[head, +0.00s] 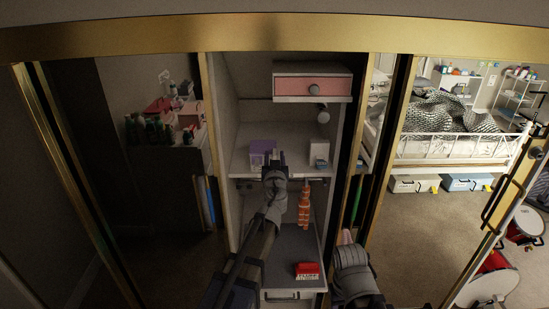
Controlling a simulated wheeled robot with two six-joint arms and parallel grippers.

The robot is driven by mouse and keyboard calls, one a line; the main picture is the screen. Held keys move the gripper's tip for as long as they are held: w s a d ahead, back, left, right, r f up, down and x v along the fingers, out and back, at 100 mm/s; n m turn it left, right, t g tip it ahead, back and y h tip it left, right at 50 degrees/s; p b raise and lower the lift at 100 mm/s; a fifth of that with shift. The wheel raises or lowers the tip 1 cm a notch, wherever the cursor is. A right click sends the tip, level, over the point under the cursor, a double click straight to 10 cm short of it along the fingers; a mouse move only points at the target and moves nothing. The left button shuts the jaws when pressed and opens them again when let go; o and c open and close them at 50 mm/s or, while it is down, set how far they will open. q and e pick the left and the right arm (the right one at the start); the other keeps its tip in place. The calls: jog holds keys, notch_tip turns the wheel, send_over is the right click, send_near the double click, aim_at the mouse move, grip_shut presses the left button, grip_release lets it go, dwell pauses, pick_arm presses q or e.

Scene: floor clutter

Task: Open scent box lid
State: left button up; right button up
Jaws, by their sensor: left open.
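A small purple box (262,146) stands on the cabinet's middle shelf (300,170). A small white box (319,151) stands on the same shelf to its right. I cannot tell for sure which of them is the scent box, and neither lid shows clearly. My left gripper (275,159) is open at the shelf, in front of the purple box's right side and covering part of it. I cannot tell whether they touch. Part of my right arm shows at the bottom, right of the cabinet, but its gripper does not show.
A pink drawer (312,85) with a round knob sits above the shelf. An orange item (304,205) hangs below it. A red box (307,270) lies on the lower grey surface (295,245). Gold-edged uprights (214,150) flank the cabinet closely.

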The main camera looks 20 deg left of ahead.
pick_arm(q)
grip_shut()
dwell(1.3)
